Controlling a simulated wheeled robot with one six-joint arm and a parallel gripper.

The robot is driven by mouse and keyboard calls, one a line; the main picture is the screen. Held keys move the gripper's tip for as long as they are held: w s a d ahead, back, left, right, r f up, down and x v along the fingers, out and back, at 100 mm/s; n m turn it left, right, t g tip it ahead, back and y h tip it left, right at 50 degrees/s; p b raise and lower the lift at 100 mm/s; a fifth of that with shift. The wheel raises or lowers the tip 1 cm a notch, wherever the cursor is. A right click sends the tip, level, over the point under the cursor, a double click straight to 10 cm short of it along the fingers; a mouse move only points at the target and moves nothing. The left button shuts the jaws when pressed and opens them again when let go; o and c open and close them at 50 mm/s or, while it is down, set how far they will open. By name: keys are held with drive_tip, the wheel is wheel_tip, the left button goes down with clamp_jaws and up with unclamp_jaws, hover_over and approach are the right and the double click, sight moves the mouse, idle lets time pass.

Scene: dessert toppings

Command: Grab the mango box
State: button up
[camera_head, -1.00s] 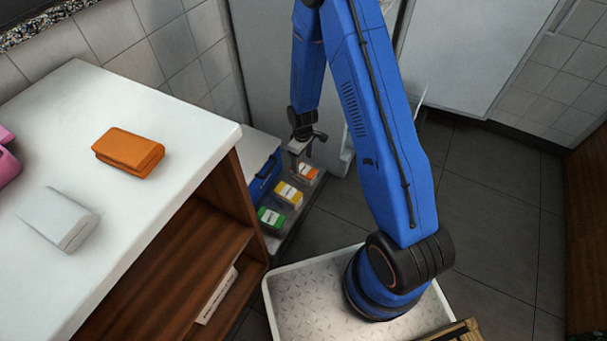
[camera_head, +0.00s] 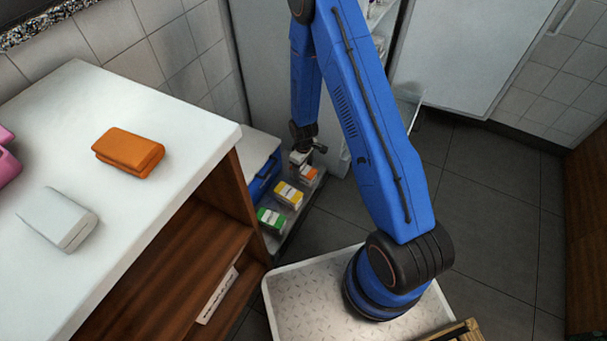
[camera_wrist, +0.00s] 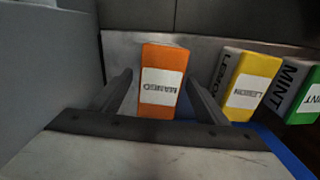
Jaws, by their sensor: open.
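The mango box (camera_wrist: 162,110) is orange with a white label, its lettering upside down in the wrist view. In the head view the mango box (camera_head: 307,176) is the farthest of three boxes in a row on a low grey shelf. My gripper (camera_wrist: 160,88) is open, with one finger on each side of the mango box in the wrist view. The fingers show a gap to the box's sides; whether they touch it lower down I cannot tell. In the head view my gripper (camera_head: 304,160) hangs over the mango end of the row, its fingers partly hidden.
A yellow lemon box (camera_wrist: 253,88) stands close beside the right finger, then a green mint box (camera_wrist: 302,98). A blue-edged container (camera_head: 265,178) stands left of the row. A pale wall panel (camera_wrist: 50,60) is close on the left. A white counter (camera_head: 75,130) holds an orange case (camera_head: 128,151).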

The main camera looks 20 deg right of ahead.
drive_tip(key=c, duration=1.4)
